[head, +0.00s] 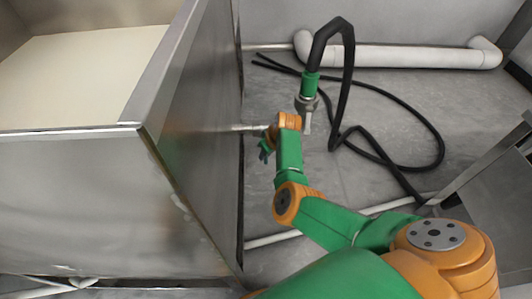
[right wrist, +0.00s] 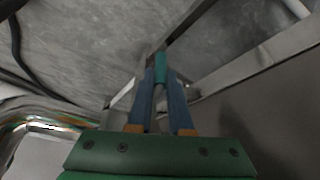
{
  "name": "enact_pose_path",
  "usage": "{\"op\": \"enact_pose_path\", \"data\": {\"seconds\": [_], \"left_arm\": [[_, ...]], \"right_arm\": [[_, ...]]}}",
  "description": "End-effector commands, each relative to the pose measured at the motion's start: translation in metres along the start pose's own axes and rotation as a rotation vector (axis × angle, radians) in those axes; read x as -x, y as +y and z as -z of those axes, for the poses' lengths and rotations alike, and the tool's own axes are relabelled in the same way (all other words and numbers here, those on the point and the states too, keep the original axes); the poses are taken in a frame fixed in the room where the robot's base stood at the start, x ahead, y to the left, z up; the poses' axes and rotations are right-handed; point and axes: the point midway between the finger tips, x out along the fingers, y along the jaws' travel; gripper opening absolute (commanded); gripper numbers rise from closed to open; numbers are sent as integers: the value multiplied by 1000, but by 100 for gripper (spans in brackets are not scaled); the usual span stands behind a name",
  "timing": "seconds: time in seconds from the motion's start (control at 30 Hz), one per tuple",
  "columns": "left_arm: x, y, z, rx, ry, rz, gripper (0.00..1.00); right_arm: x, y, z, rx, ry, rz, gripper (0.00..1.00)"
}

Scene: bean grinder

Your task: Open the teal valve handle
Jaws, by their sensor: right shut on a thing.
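The teal valve handle (right wrist: 161,66) shows in the right wrist view between the tips of my right gripper's blue fingers (right wrist: 161,82). The gripper is shut on it. In the head view my right gripper (head: 265,150) is beside the right side wall of the metal tank, just below a short metal pipe (head: 246,127) that sticks out of that wall. The handle is mostly hidden there by my right wrist. I cannot tell from the frames how far the valve is turned. My left gripper is not in view.
The large metal tank (head: 75,200) with a pale inside fills the left. A black hose (head: 349,80) with a green fitting (head: 310,84) rises behind my wrist and loops over the grey floor. A white pipe (head: 410,57) runs along the back wall. A metal frame (head: 485,165) stands at right.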

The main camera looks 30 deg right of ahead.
Motion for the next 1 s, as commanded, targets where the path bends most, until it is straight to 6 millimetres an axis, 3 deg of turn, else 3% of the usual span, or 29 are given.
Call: {"op": "enact_pose_path", "data": {"seconds": [0.33, 0.77, 1.0], "left_arm": [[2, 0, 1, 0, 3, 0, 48], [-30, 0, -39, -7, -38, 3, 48], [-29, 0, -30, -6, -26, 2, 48]], "right_arm": [[1, 0, 0, 3, -6, -5, 0], [5, 9, -5, 79, -135, -182, 0], [5, 16, -8, 134, -230, -319, 0]]}}
